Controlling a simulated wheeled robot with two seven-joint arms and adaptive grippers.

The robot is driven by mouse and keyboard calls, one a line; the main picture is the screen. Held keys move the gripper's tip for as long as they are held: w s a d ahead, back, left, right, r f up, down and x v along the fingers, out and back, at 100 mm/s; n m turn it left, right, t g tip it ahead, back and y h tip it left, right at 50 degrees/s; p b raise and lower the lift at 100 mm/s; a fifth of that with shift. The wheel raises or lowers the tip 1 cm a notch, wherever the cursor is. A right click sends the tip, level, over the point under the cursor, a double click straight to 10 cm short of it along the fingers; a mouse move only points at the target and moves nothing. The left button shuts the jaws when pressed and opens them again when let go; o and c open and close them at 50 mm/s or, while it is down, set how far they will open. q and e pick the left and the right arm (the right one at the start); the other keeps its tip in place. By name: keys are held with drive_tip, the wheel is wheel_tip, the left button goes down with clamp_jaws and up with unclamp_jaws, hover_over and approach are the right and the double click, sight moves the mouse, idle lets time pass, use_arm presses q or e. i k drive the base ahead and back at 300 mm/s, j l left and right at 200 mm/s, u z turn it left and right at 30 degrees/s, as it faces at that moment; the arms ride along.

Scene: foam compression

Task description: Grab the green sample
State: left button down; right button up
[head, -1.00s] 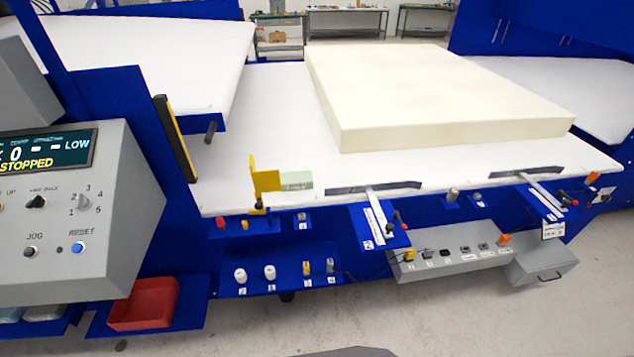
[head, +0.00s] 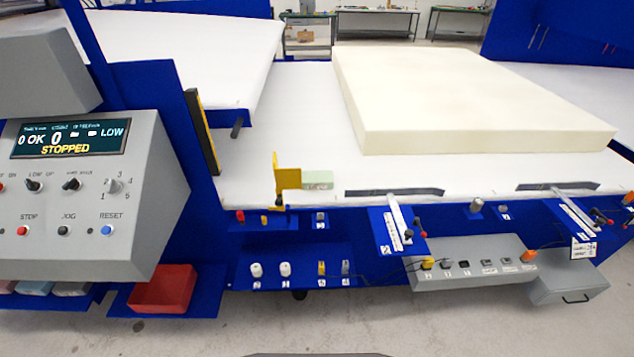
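The green sample (head: 318,180) is a small pale green block. It sits on the white table (head: 258,150) near its front edge, just right of a yellow upright bracket (head: 287,175). The bracket hides part of the block's left side. Neither of my grippers shows in the head view.
A large cream foam slab (head: 470,100) lies on the table behind and right. A grey control panel (head: 95,195) reading STOPPED stands at the left. A red bin (head: 163,290) sits below it. Blue shelves with small parts (head: 290,268) jut out below the table's front edge.

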sight(311, 180)
drive_tip(key=i+z, duration=0.7)
drive_tip(key=z, duration=0.2)
